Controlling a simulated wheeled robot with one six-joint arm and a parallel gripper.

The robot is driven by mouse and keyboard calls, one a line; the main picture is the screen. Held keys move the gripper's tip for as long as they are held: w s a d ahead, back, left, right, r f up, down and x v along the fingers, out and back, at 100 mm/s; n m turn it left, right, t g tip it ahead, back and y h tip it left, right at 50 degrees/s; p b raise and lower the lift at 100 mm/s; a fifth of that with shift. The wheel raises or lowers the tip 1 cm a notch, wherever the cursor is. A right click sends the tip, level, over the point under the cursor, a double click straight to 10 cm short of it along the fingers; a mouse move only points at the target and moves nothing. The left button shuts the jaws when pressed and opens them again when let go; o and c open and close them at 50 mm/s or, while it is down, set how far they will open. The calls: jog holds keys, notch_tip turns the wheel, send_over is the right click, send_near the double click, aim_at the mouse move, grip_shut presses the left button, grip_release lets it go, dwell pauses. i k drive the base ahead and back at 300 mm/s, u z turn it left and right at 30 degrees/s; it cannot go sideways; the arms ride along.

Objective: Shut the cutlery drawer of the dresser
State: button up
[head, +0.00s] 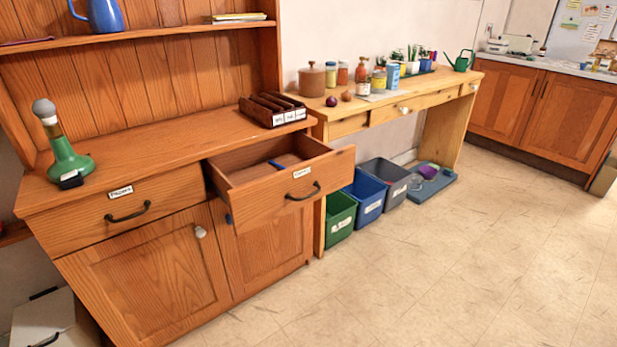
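The wooden dresser (130,278) stands at the left in the head view. Its right-hand drawer (268,208) is pulled well out, with a dark curved handle (303,192) and a small white label (303,172) too small to read surely. A blue item (277,165) lies inside it; part of its floor is hidden by the front. The left-hand drawer (85,222) is shut, with a similar dark handle (128,213) and a label. My gripper is not in view.
A green bottle-like object (68,165) and a dark divided rack (272,110) stand on the dresser top. Green (340,218), blue (366,197) and grey (385,175) bins sit beyond the open drawer under a wooden bench (400,105). The floor in front is clear.

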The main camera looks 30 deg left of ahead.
aim_at(256, 192)
jog(key=u, duration=0.5)
jog(key=i, duration=1)
jog(key=u, duration=0.5)
